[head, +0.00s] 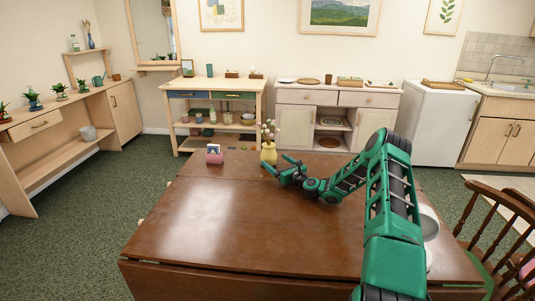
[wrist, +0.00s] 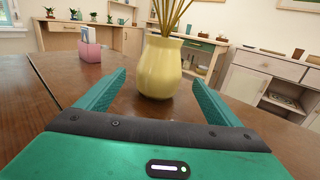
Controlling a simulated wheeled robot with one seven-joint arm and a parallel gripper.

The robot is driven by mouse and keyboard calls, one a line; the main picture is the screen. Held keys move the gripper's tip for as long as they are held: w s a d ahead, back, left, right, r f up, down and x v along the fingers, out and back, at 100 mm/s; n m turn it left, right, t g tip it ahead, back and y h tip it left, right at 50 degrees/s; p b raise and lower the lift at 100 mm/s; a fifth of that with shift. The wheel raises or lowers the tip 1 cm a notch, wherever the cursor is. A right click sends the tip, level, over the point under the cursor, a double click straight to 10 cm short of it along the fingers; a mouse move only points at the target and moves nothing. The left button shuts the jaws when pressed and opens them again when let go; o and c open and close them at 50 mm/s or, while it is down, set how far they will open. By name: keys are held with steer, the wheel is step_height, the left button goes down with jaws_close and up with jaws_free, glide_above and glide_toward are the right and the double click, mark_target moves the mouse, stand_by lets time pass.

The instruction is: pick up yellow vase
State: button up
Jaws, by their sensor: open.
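The yellow vase (head: 268,154) stands upright near the far edge of the brown wooden table (head: 235,210), with flowers on stems rising from its neck. In the wrist view the vase (wrist: 160,68) is at upper centre, with only the lower stems in the picture. My gripper (head: 277,164) reaches from the right, low over the table and close to the vase. In the wrist view my gripper (wrist: 160,85) is open and empty, one green finger on each side of the vase's lower body. The vase appears just ahead of or between the fingertips; I cannot tell exactly.
A pink holder (head: 214,154) with cards stands left of the vase; it also shows in the wrist view (wrist: 89,50). The table's left and front are bare. A wooden chair (head: 505,225) is at the right. Cabinets (head: 335,115) line the back wall.

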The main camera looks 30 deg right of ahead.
mark_target(273, 159)
steer(key=shift+w+a, duration=0.15)
steer(key=shift+w, duration=1.15)
steer(key=shift+w+a, duration=0.1)
steer(key=shift+w, duration=1.15)
steer(key=shift+r, duration=0.1)
steer(key=c, duration=1.5)
